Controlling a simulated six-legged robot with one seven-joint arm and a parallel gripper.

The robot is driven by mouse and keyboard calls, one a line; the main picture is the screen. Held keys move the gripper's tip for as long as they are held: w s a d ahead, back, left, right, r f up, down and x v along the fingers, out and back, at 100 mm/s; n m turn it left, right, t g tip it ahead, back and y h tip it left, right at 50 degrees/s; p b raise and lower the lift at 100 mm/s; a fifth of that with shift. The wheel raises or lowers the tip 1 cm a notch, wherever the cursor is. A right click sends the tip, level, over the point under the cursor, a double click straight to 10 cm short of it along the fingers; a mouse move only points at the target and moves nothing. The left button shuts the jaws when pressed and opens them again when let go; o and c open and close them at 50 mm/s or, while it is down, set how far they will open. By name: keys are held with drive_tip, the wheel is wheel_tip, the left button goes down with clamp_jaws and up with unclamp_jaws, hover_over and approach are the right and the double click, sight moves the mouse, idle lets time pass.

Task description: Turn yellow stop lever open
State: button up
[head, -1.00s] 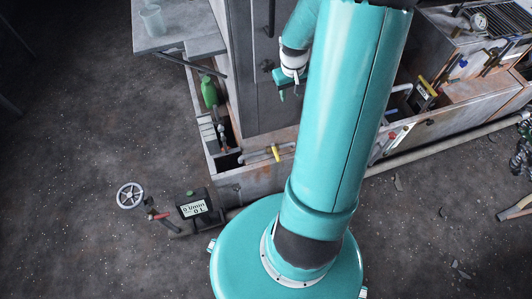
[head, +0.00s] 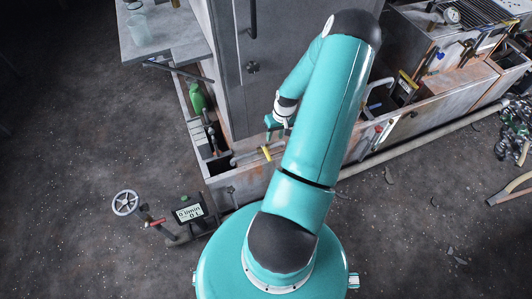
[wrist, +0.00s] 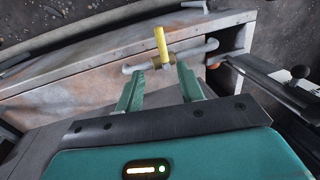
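The yellow stop lever (wrist: 161,45) stands up from a brass-coloured valve body on a grey horizontal pipe (wrist: 195,51) in the wrist view. It also shows in the head view as a small yellow bar (head: 266,153) beside my arm. My gripper (wrist: 160,70) is open, its two teal fingers spread and pointing at the valve. The lever lies just beyond the fingertips, roughly between them in the picture. No contact is visible, and the exact gap is hard to tell. In the head view my gripper (head: 273,127) is small, just above the lever.
The pipe runs along a rusty metal trough (wrist: 85,80). A tall grey cabinet (head: 262,70) stands behind my gripper. A green bottle (head: 197,98) is left of it. A handwheel (head: 125,203) and digital flow meter (head: 189,212) stand at lower left. Open floor lies left.

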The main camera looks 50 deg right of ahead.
sight(268, 154)
drive_tip(key=f, duration=0.4)
drive_tip(key=w+a+f, duration=0.1)
drive_tip(key=f, duration=0.2)
drive_tip(key=a+f, duration=0.1)
drive_tip(key=f, duration=0.3)
drive_tip(key=shift+w+a+f, duration=0.1)
drive_tip(key=shift+w+f, duration=0.1)
drive_tip(key=shift+f, duration=0.15)
clamp_jaws()
